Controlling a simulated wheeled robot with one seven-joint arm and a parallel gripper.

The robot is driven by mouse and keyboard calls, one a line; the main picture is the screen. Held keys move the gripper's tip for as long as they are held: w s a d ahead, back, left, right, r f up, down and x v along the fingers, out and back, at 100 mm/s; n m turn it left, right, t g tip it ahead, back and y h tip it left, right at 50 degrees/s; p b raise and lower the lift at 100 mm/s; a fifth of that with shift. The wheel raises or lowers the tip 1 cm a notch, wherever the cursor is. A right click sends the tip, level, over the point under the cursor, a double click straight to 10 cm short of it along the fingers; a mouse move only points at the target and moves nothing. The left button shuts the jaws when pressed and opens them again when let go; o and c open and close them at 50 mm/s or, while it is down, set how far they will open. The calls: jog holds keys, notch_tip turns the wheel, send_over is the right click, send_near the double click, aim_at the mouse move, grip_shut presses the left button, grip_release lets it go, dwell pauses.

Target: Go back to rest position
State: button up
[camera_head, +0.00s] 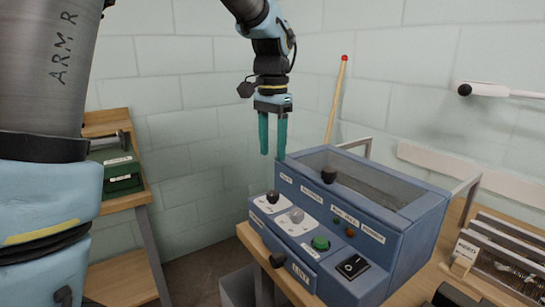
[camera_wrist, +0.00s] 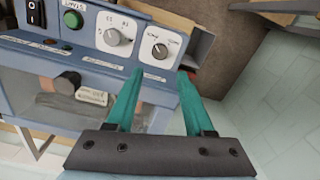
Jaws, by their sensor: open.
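My gripper (camera_head: 272,150) hangs in the air with its two teal fingers pointing down. It is above and behind the left end of the blue control box, apart from it. The fingers are open with nothing between them. The blue control box (camera_head: 385,262) sits on a wooden bench. Its panel has a dark knob (camera_head: 273,197), a grey knob (camera_head: 296,215), a green button (camera_head: 320,243) and a black switch (camera_head: 352,267).
A red-tipped stick (camera_head: 338,95) leans at the wall corner. A white rod (camera_head: 510,92) juts from the right wall. A slotted rack (camera_head: 505,250) lies at right on the bench. A green case (camera_head: 120,172) stands on a wooden shelf at left. The air around my gripper is clear.

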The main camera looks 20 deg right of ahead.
dwell(0.3)
jog(key=w+a+f+n, duration=0.1)
jog(key=a+f+n, duration=0.2)
jog(key=a, duration=0.5)
jog(key=w+a+f+n, duration=0.1)
jog(key=a+f+n, duration=0.2)
jog(key=a, duration=0.5)
jog(key=s+a+f+n, duration=0.3)
jog(key=a, duration=0.4)
jog(key=s+a+f+n+t, duration=0.1)
jog(key=s+a+f+n, duration=0.2)
jog(key=a, duration=0.5)
jog(key=shift+f+t, duration=0.3)
jog(key=shift+f, duration=0.1)
